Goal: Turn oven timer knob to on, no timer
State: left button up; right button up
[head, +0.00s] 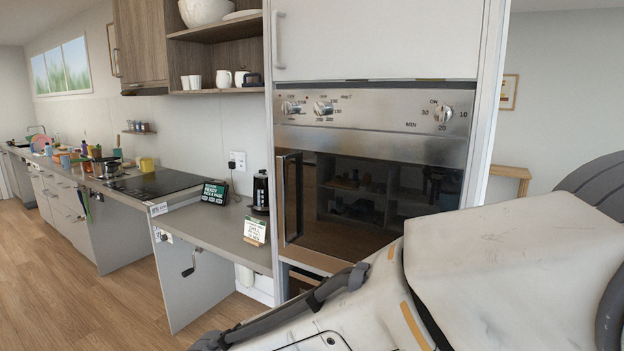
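The oven timer knob (443,114) is a round metallic knob at the right end of the steel control panel (385,112). Marks around it read ON at the top, 10 at the right, 20 at the bottom and 30 at the left, with MIN beside it. I cannot tell where its pointer stands. The built-in oven (372,200) has a dark glass door, which is shut. Neither gripper is in view. A large white arm or body part of mine fills the lower right, below and in front of the oven, and nothing touches the knob.
Two other knobs, a left one (290,108) and a middle one (323,108), sit on the same panel. A vertical door handle (289,197) stands out at the oven's left. A lower counter (205,225) with a small screen (215,192) lies to the left. Wood floor is open at lower left.

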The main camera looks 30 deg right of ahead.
aim_at(443, 114)
jog(key=z, duration=1.35)
